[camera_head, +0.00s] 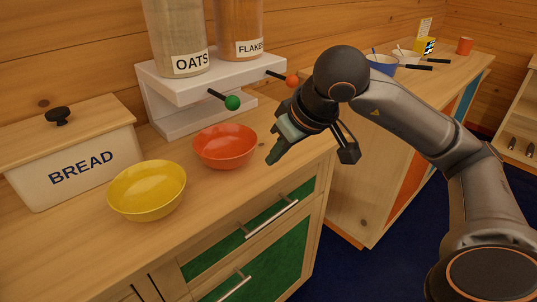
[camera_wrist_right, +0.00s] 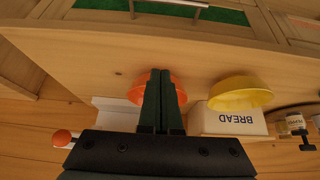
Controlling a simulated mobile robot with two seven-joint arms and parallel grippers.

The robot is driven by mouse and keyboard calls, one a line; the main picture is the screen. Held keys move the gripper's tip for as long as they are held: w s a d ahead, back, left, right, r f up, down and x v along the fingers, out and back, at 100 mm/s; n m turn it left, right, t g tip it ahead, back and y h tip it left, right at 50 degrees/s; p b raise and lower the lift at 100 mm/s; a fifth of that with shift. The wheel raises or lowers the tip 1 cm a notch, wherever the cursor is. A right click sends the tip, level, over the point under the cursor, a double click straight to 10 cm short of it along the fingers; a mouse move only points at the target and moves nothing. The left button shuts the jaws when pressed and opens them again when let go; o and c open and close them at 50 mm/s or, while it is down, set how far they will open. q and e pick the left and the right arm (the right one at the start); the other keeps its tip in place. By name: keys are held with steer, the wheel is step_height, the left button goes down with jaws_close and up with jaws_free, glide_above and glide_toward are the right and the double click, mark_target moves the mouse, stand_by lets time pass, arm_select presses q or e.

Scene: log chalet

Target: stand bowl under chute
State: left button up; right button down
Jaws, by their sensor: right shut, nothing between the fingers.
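The orange-red bowl (camera_head: 226,150) stands upright on the counter, just in front of the white dispenser stand (camera_head: 175,92). The yellow bowl (camera_head: 147,194) stands upright to its left, nearer the counter's front. The stand carries the OATS container (camera_head: 178,35) and the FLAKES container (camera_head: 240,25); no chute opening shows. My right gripper (camera_head: 273,157) is shut and empty, right of the orange-red bowl and apparently apart from it. In the right wrist view its fingers (camera_wrist_right: 161,75) cover part of the orange-red bowl (camera_wrist_right: 178,92); the yellow bowl (camera_wrist_right: 240,93) shows beside it. My left gripper is out of view.
The green knob (camera_head: 232,103) and orange knob (camera_head: 292,81) stick out from the stand on rods. The BREAD box (camera_head: 80,165) stands at left. Right, across a gap, another counter holds a blue bowl (camera_head: 381,65) and other items. Counter around the bowls' front is clear.

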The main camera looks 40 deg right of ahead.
steer(key=b+x, duration=0.1)
steer(key=x, duration=0.7)
steer(key=shift+s+a, duration=0.1)
steer(key=shift+w+a+r, duration=0.1)
steer(key=shift+w+r, duration=0.05)
steer(key=shift+w, duration=0.45)
steer(key=shift+w+r, duration=0.15)
steer(key=shift+w, duration=1.2)
